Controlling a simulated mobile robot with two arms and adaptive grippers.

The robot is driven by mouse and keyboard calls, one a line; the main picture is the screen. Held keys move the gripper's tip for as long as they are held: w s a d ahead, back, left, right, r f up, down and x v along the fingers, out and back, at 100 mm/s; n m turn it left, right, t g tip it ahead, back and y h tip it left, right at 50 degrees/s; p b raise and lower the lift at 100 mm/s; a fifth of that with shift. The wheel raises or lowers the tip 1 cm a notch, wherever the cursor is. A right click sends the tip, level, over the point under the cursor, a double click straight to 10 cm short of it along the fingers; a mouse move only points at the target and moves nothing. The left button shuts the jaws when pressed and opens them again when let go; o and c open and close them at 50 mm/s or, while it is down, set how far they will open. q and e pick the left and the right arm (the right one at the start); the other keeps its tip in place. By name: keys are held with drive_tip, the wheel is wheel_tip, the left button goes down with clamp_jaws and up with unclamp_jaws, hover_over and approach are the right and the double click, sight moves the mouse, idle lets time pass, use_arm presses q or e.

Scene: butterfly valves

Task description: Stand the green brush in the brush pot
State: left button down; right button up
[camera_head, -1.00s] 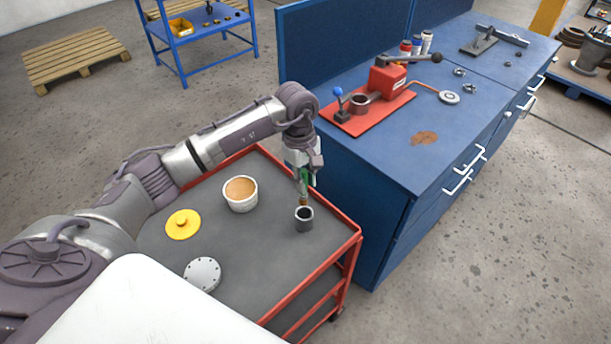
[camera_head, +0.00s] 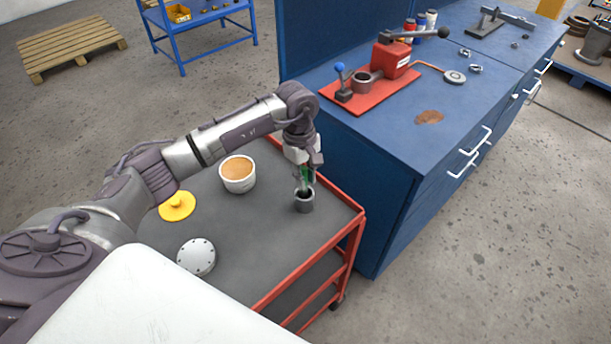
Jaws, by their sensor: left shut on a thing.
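The green brush (camera_head: 304,176) is upright in my left gripper (camera_head: 304,169), which is shut on it. The brush's lower end is inside the mouth of the small dark grey brush pot (camera_head: 304,204), so its tip is hidden. The pot stands on the grey top of the red cart (camera_head: 262,232), near its right side. My left gripper is just above the pot's rim. My right gripper is not in view.
On the cart are a white tub with tan contents (camera_head: 238,174), a yellow knobbed disc (camera_head: 177,206) and a pale round flange (camera_head: 196,257). A blue workbench (camera_head: 400,140) with a red fixture (camera_head: 385,75) stands close to the right.

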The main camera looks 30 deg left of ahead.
use_arm(q)
drive_tip(key=c, duration=1)
unclamp_jaws()
drive_tip(key=shift+o, duration=0.2)
drive_tip(key=r, duration=0.4)
drive_tip(key=a+r, duration=0.1)
drive_tip(key=r, duration=0.6)
drive_tip(key=shift+w+a+r, duration=0.2)
drive_tip(key=shift+r, duration=0.2)
